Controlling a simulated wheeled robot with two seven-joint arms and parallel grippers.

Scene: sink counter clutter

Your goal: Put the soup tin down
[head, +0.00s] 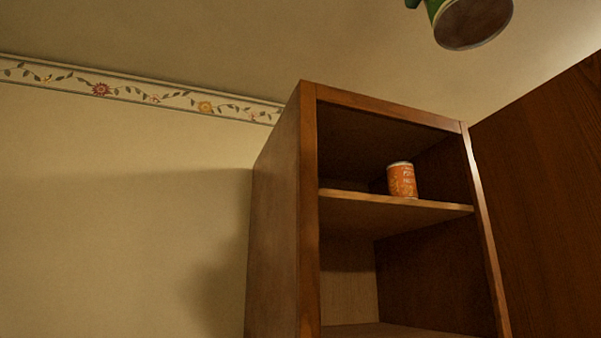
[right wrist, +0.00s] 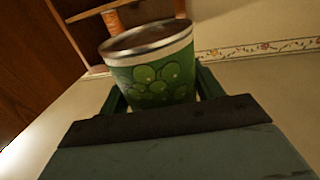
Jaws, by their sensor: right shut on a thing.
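The soup tin (head: 472,22), with a green label and a metal rim, is at the top right edge of the head view. It is held up in the air, tilted, with one dark round end showing. In the right wrist view the tin (right wrist: 155,75) shows a picture of round green peas. My right gripper (right wrist: 158,90) is shut on it, with a green finger on each side. Only a small green piece of that gripper (head: 412,3) shows in the head view. My left gripper is in neither view.
A tall wooden cabinet (head: 275,220) stands open at the front. An orange tin (head: 402,180) stands on its upper shelf (head: 350,199), with bare board left of it. A lower shelf (head: 400,330) looks empty where visible. A dark wooden panel (head: 550,190) stands at the right.

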